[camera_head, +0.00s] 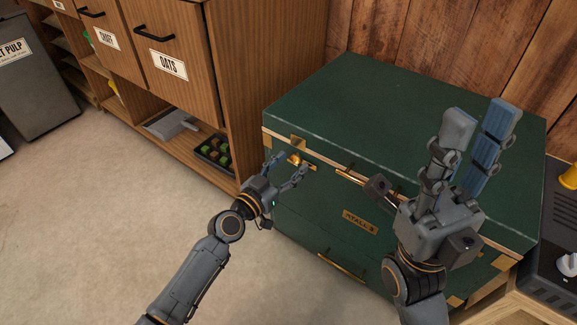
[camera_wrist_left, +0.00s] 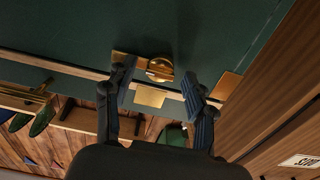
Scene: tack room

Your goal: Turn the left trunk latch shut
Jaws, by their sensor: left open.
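The dark green trunk (camera_head: 400,95) stands against the plank wall, its lid down. Its left latch (camera_head: 294,160) is a round brass knob on a brass plate near the front left corner; it also shows in the left wrist view (camera_wrist_left: 160,69). My left gripper (camera_head: 288,167) is open and empty, close in front of the latch. In the left wrist view its fingertips (camera_wrist_left: 159,76) lie on either side of the knob, with gaps visible; contact is not clear. My right gripper (camera_head: 482,115) is open and empty, raised in front of the trunk's right part, hiding some of its front.
A wooden cabinet (camera_head: 225,80) with labelled drawers stands left of the trunk, close to my left gripper. A black tray (camera_head: 213,154) sits on its low shelf. A dark unit (camera_head: 555,265) stands at the right edge.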

